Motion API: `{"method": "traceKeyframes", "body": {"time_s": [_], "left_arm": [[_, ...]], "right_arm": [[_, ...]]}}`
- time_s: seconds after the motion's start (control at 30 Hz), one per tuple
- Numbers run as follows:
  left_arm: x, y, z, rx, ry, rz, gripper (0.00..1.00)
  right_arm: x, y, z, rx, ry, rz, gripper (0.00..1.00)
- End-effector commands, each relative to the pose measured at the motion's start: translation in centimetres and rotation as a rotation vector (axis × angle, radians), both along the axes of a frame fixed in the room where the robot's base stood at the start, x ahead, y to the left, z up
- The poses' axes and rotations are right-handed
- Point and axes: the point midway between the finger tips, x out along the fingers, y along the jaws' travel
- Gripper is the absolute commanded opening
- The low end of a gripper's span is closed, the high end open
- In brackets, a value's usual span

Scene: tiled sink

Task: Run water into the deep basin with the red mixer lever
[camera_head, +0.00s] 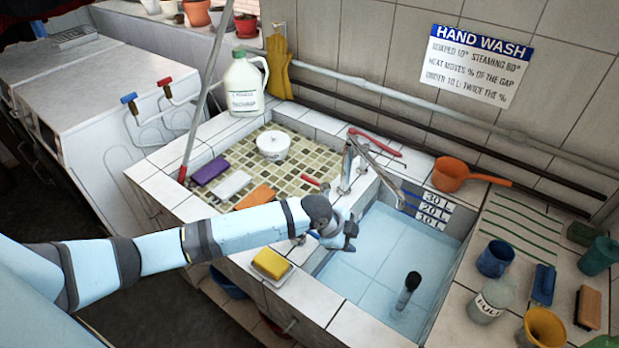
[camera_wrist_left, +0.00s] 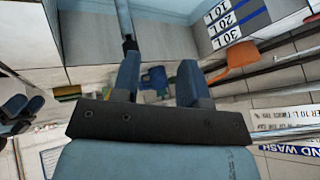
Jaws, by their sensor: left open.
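The deep basin (camera_head: 375,240) is pale blue inside, with 10, 20 and 30 L marks on its far wall. A metal tap (camera_head: 345,170) stands at its back left corner, and its spout (camera_head: 378,172) reaches over the basin. No stream shows below the spout. A short red lever (camera_head: 312,181) lies just left of the tap's base. My left gripper (camera_head: 345,238) is over the basin's left edge, in front of the tap and apart from the red lever. In the left wrist view its two fingers (camera_wrist_left: 158,75) stand apart and empty.
A dark standpipe (camera_head: 408,291) rises from the basin floor. A yellow sponge (camera_head: 271,263) sits on the front rim. Left is a shallow mosaic-tiled tray with sponges and a white tub (camera_head: 273,146). An orange pan (camera_head: 452,174), cups (camera_head: 495,259) and brushes crowd the right counter.

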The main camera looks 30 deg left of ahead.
Motion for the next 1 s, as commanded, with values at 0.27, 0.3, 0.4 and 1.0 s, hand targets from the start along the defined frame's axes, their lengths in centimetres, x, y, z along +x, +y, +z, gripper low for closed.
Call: {"method": "traceKeyframes", "body": {"time_s": [0.27,0.3,0.4,1.0], "left_arm": [[7.9,10.3,7.3,0.314,0.061,-0.171,0.40],[8.6,11.8,8.5,0.348,0.075,-0.186,0.40],[10.0,15.1,11.3,0.413,0.109,-0.214,0.40],[12.0,19.1,10.5,0.478,0.163,-0.244,0.40]], "right_arm": [[0.1,0.1,-0.4,0.001,-0.003,0.002,0.58],[0.1,0.1,-0.4,0.001,-0.003,0.002,0.58],[0.1,0.1,-0.5,0.001,-0.002,0.002,0.58],[0.1,0.0,-0.1,-0.001,0.000,0.003,0.58]]}}
